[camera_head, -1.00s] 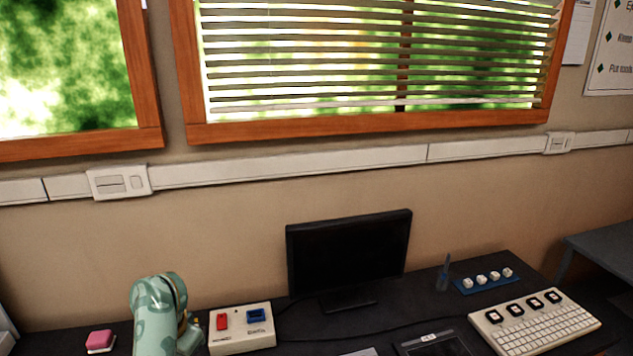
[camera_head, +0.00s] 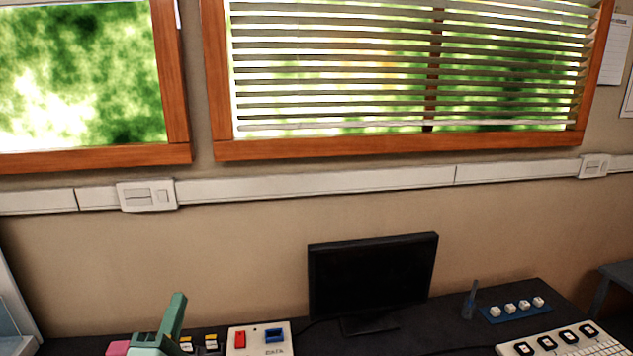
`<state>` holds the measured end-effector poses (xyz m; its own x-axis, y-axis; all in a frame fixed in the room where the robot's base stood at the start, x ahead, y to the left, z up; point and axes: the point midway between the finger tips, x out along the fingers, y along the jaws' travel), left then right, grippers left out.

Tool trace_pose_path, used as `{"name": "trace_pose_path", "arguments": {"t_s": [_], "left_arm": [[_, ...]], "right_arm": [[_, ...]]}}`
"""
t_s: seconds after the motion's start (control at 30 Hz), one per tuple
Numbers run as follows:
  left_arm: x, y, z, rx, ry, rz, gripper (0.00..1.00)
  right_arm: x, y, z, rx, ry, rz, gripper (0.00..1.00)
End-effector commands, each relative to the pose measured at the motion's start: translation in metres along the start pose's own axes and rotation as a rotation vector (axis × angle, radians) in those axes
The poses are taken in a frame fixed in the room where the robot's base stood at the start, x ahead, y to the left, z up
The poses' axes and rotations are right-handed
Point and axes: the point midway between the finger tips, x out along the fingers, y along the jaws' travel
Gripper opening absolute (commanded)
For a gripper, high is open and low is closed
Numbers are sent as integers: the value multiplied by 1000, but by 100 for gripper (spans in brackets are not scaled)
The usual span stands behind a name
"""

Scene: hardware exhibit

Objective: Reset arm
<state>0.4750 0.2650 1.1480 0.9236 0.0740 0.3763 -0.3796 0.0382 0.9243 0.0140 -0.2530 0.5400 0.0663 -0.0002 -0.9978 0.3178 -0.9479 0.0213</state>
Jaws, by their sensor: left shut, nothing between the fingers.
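My left gripper (camera_head: 177,300) shows at the lower left of the head view, green, with its finger end pointing up. It is shut with nothing in it. It stands in front of the dark desk, left of the white box with a red and a blue part (camera_head: 258,341). The rest of my left arm is cut off by the bottom edge. My right gripper is not in view.
A black monitor (camera_head: 372,277) stands at the back of the desk. A pink block (camera_head: 118,348) and small black-and-yellow parts (camera_head: 210,343) are near my gripper.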

Motion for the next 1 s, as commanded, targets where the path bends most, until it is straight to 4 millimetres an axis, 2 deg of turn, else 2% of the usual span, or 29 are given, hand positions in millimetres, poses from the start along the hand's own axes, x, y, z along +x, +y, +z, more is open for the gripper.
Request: {"name": "trace_pose_path", "arguments": {"t_s": [0.03,0.1,0.17,0.2,0.3,0.4,0.5,0.7,0.87,1.0], "left_arm": [[-20,-18,24,255,-136,-107,0],[-53,-50,47,629,-337,-254,0],[-85,-74,54,914,-497,-365,0],[-105,-87,52,1078,-592,-431,0],[-150,-109,38,1414,-801,-572,0],[-188,-118,16,1673,-979,-694,0],[-220,-118,-8,1884,-1144,-807,0],[-272,-96,-58,2209,-1459,-1038,0],[-291,-161,-47,2112,-1533,-1005,0],[-319,-215,-39,2018,-1599,-989,0]], "right_arm": [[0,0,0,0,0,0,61],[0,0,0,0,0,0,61],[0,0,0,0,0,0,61],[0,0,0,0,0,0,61],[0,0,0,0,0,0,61],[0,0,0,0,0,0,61],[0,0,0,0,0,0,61],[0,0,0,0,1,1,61],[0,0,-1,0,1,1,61],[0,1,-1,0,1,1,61]]}}
